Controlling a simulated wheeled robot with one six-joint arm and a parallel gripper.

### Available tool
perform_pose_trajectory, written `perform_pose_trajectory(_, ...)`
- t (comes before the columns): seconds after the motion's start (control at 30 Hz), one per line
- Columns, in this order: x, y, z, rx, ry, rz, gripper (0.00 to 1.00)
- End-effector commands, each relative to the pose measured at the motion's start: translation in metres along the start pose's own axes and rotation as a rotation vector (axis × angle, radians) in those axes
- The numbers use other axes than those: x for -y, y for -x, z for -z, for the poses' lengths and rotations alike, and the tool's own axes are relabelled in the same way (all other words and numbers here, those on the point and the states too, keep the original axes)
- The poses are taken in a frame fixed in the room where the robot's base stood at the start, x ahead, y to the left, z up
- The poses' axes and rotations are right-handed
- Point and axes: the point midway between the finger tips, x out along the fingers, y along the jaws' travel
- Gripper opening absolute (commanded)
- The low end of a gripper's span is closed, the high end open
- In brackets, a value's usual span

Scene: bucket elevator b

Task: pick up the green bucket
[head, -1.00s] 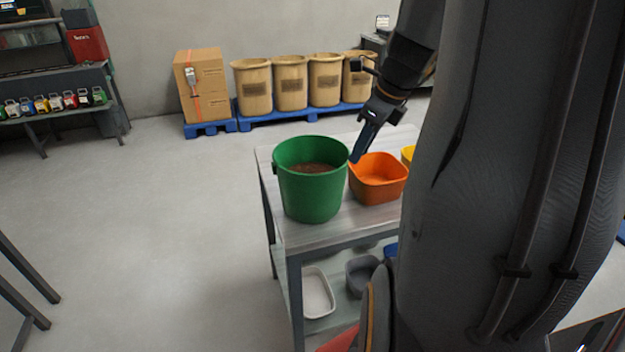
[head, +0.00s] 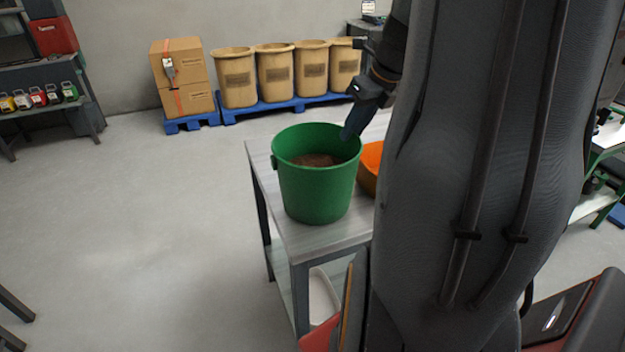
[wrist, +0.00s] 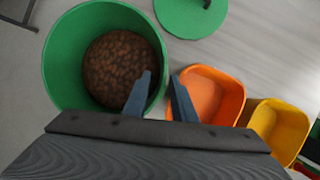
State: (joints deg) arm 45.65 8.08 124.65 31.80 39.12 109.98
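The green bucket (head: 316,190) stands upright on the near left end of a grey table (head: 320,238). It holds brown, pellet-like contents, and the wrist view also shows it (wrist: 62,70). My gripper (head: 347,132) is at the bucket's right rim, pointing down. In the wrist view my gripper (wrist: 162,80) has its two fingers apart. The left finger overlaps the bucket's inside and the right finger appears outside, with the rim between them. I cannot tell whether either finger touches the wall.
An orange bin (head: 370,168) stands just right of the bucket, with a yellow bin (wrist: 280,125) beyond it. A round green piece with a knob (wrist: 190,14) lies near the bucket. Tan barrels (head: 275,72) and boxes (head: 183,76) stand behind.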

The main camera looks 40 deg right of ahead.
Motion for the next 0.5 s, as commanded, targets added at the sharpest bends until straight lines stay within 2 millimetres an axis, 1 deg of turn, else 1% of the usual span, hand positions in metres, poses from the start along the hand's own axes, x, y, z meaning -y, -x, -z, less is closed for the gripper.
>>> perform_pose_trajectory(0.03,0.001,-0.006,0.002,-0.003,-0.004,-0.002,0.24)
perform_pose_trajectory(0.27,0.003,-0.028,0.007,-0.004,-0.010,0.001,0.24)
perform_pose_trajectory(0.5,0.001,-0.061,0.008,-0.003,-0.007,0.001,0.24)
